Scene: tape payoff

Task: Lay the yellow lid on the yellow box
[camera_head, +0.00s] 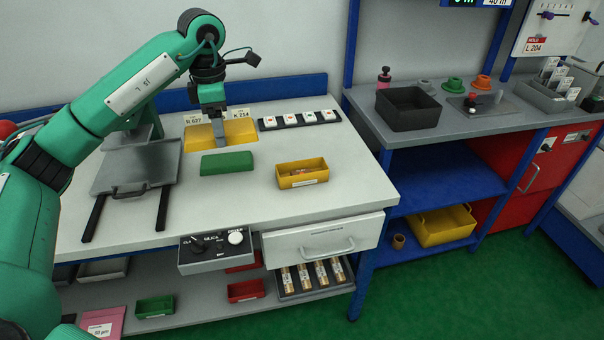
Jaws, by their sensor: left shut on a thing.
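The yellow box (303,181) stands open on the light workbench, with small reddish things inside and a white label on its front. The yellow lid (240,133) is a flat yellow piece at the back of the bench, left of and behind the box. My left gripper (219,138) points down at the lid's middle and is shut on it. The gripper hides part of the lid, and I cannot tell whether the lid touches the bench. My right gripper is not in view.
A green lid-like block (227,163) lies between the yellow lid and the front of the bench. A dark strip with white pieces (299,119) is at the back. A grey tray-like plate (137,168) is at left. Bench around the yellow box is clear.

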